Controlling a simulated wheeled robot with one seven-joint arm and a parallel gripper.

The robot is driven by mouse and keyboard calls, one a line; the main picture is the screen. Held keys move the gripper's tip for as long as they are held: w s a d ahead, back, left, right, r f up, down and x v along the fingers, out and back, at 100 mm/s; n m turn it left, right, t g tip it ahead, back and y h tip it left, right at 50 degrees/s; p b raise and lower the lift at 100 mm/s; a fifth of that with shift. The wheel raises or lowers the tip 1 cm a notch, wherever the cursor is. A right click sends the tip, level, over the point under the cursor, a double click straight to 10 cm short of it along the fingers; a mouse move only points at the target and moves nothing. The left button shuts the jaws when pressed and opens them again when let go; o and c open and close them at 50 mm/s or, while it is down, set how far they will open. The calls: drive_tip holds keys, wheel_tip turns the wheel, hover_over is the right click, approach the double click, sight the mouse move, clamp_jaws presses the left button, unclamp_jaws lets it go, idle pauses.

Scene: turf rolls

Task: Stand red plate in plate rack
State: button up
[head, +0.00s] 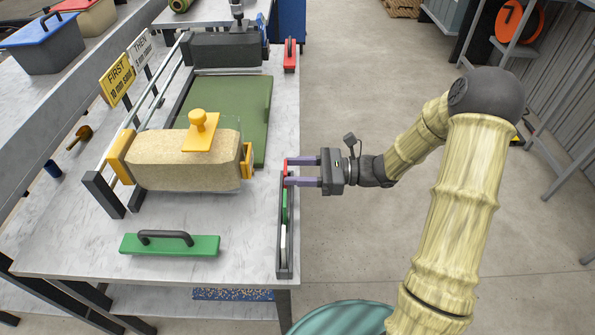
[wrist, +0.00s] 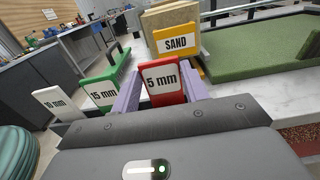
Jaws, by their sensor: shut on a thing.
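The red plate (wrist: 163,80), marked "5 mm", stands upright between the two purple fingers in the wrist view. My gripper (head: 289,172) is shut on it at the table's right edge. In the head view only a small part of the red plate (head: 285,166) shows, at the far end of the dark plate rack (head: 284,268). I cannot tell whether its lower edge sits in the rack. A green plate (wrist: 103,92) marked "15 mm" and a white plate (wrist: 56,104) marked "10 mm" stand upright beside it. Both also show in the rack in the head view.
A sand-coloured block (head: 175,170) with yellow end plates lies in a frame left of the rack. A green bar with a black handle (head: 170,244) lies at the table's front. Green turf (head: 235,105) lies behind.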

drive_tip(key=shift+f, duration=0.1)
drive_tip(key=o, duration=1)
drive_tip(key=shift+d+r, duration=0.2)
drive_tip(key=d, duration=0.4)
drive_tip(key=d+p, duration=0.1)
drive_tip(key=d, duration=0.6)
drive_tip(key=shift+s+d, duration=0.25)
drive_tip(key=shift+d, duration=0.05)
